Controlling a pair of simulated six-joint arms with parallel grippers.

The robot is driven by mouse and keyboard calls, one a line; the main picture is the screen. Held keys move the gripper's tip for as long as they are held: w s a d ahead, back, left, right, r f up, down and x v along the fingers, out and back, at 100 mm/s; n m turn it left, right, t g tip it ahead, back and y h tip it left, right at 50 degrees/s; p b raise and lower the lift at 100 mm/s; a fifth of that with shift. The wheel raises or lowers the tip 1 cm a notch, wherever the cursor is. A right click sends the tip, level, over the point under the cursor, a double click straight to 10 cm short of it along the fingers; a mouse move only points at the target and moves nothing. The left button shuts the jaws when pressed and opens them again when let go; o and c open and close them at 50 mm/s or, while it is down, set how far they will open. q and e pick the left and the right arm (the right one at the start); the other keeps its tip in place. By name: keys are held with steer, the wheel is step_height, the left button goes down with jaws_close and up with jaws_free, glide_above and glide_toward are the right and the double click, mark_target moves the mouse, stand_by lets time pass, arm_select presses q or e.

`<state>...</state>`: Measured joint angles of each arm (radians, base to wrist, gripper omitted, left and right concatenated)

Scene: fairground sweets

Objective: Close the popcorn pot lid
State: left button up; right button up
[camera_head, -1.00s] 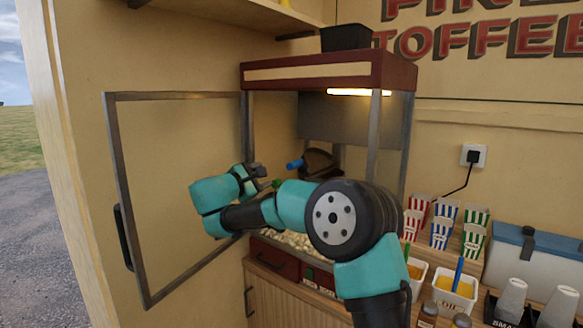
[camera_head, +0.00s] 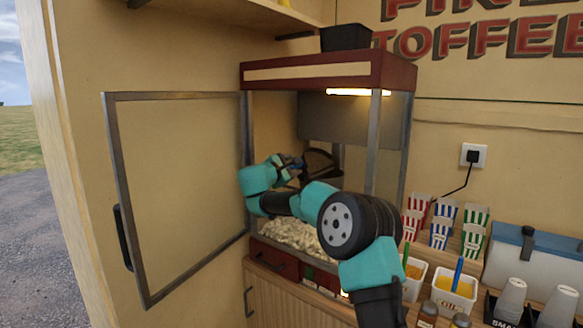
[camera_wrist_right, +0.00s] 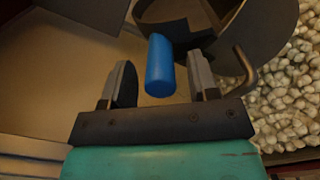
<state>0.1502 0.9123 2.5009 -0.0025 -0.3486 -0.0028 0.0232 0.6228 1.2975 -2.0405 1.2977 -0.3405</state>
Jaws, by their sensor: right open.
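The dark metal popcorn pot (camera_head: 320,162) hangs inside the open popcorn cabinet, partly hidden behind my right arm. In the right wrist view its dark, curved metal parts (camera_wrist_right: 262,35) fill the top; I cannot clearly tell lid from pot there. A blue handle (camera_wrist_right: 160,68) points from it toward my right gripper. My right gripper (camera_head: 293,164) is inside the cabinet at the handle. In the wrist view its two fingers (camera_wrist_right: 161,78) are open, one on each side of the blue handle, with gaps visible. My left gripper is out of view.
The glass cabinet door (camera_head: 180,200) stands swung open to the left. Popcorn (camera_head: 290,235) lies on the cabinet floor below my arm. A metal post (camera_head: 373,145) stands at the cabinet's front right. Striped boxes (camera_head: 440,232) and tubs (camera_head: 455,292) stand to the right.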

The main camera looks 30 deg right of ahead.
steer(key=shift+d, duration=0.2)
jaws_close()
stand_by(0.5)
